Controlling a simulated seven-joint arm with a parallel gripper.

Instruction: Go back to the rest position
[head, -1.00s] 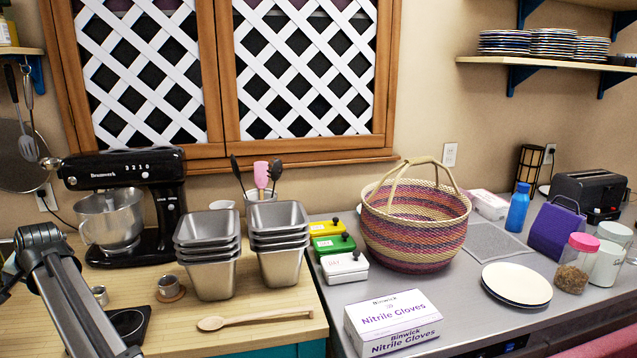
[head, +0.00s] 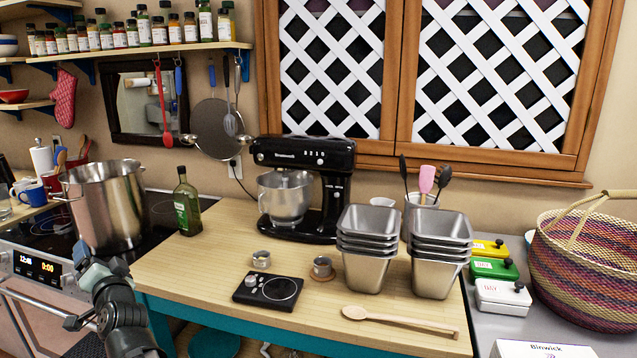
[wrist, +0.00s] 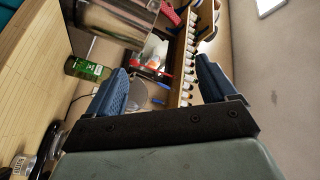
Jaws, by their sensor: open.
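In the wrist view, my gripper (wrist: 165,88) has its two blue fingers wide apart with nothing held between them. The view is turned on its side. Beyond the fingers are the wall, the hanging tools and the spice shelf, all at a distance. In the head view, part of my arm shows at the lower left, in front of the stove and the counter's left end.
A steel pot (head: 105,205) stands on the stove near my arm, with a green bottle (head: 187,205) beside it. The wooden counter (head: 215,262) holds a black mixer (head: 325,190), a small scale (head: 268,290), stacked steel pans (head: 368,270) and a wooden spoon (head: 400,320).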

